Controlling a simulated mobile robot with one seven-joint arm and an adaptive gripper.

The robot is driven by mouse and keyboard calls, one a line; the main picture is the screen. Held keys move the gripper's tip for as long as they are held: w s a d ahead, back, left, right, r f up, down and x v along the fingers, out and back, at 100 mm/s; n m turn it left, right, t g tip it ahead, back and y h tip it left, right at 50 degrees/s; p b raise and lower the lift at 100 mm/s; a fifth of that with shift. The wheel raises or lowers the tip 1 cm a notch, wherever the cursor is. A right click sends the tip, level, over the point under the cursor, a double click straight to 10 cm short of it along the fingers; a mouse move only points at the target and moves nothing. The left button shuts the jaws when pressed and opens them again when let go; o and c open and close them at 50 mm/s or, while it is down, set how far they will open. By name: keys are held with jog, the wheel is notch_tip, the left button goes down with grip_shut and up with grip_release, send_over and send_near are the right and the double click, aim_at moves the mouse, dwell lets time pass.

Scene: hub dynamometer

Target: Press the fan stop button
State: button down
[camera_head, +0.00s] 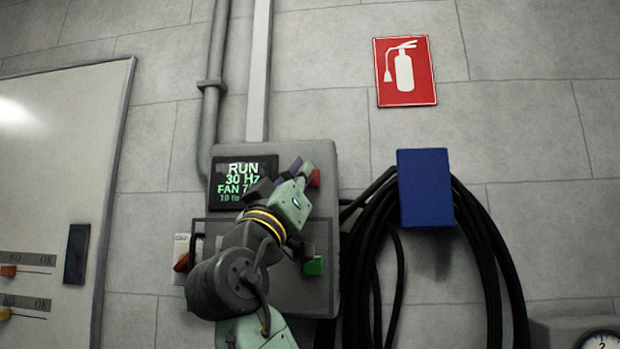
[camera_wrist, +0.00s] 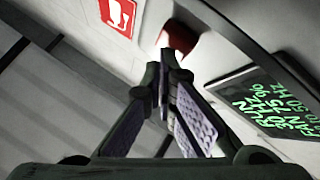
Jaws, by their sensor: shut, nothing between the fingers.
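The grey control box (camera_head: 320,155) is on the wall, with a dark screen (camera_head: 244,178) showing green text that includes RUN and 30 Hz. A red button (camera_head: 314,178) sticks out at the box's upper right; it shows beyond my fingertips in the wrist view (camera_wrist: 178,36). A green button (camera_head: 313,266) sits lower on the same side. My gripper (camera_head: 298,168) is shut and empty, in front of the box with its tips close to the red button. In the wrist view, my fingertips (camera_wrist: 170,62) overlap the red button's lower edge; I cannot tell whether they touch it.
A red switch handle (camera_head: 181,263) is left of the box. Black hoses hang from a blue holder (camera_head: 425,188) on the right. A red fire extinguisher sign (camera_head: 405,71) is above. A whiteboard (camera_head: 60,170) is on the left, and a gauge (camera_head: 600,340) shows at lower right.

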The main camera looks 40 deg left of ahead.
jog(key=shift+w+a, duration=0.15)
jog(key=shift+w, duration=0.1)
jog(key=shift+s, duration=0.1)
dwell(0.3)
jog(key=shift+s+d, duration=0.4)
jog(key=shift+s, duration=0.15)
jog(key=shift+b, duration=0.3)
jog(key=shift+s+d+b, duration=0.3)
jog(key=shift+s+d, duration=0.2)
jog(key=shift+s, duration=0.35)
jog(key=shift+s+d+b, duration=0.3)
jog(key=shift+s+d, duration=0.25)
jog(key=shift+s, duration=0.3)
jog(key=shift+s+d+b, duration=0.3)
jog(key=shift+s+d, duration=0.2)
jog(key=shift+s, duration=0.35)
